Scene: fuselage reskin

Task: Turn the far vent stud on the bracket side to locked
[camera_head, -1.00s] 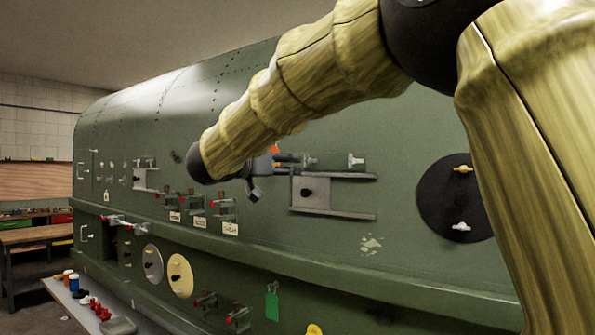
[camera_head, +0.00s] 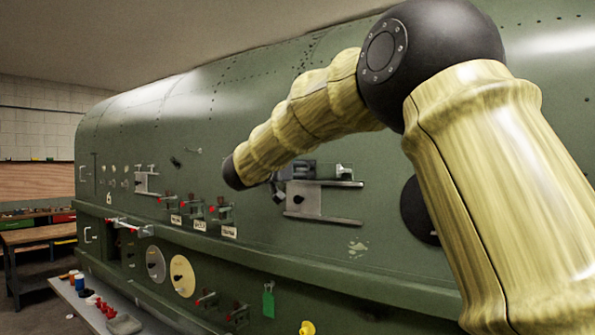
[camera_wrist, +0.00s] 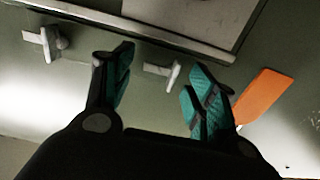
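In the wrist view a pale winged stud (camera_wrist: 162,73) shows between the fingertips of my gripper (camera_wrist: 158,66). The fingers, with teal pads, are spread apart; I cannot tell whether they touch the stud. A second winged stud (camera_wrist: 46,42) is to the left, outside the fingers. In the head view my gripper (camera_head: 292,171) is at the skin just above the bracket (camera_head: 303,200), partly hidden by my arm. One stud (camera_head: 345,172) shows to its right above the bracket; the other cannot be made out there.
An orange tag (camera_wrist: 265,95) is close to the right finger in the wrist view. The bracket's rail (camera_wrist: 135,27) runs just beyond the fingertips. A row of red-handled clamps (camera_head: 197,210) is lower left on the green fuselage (camera_head: 250,140).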

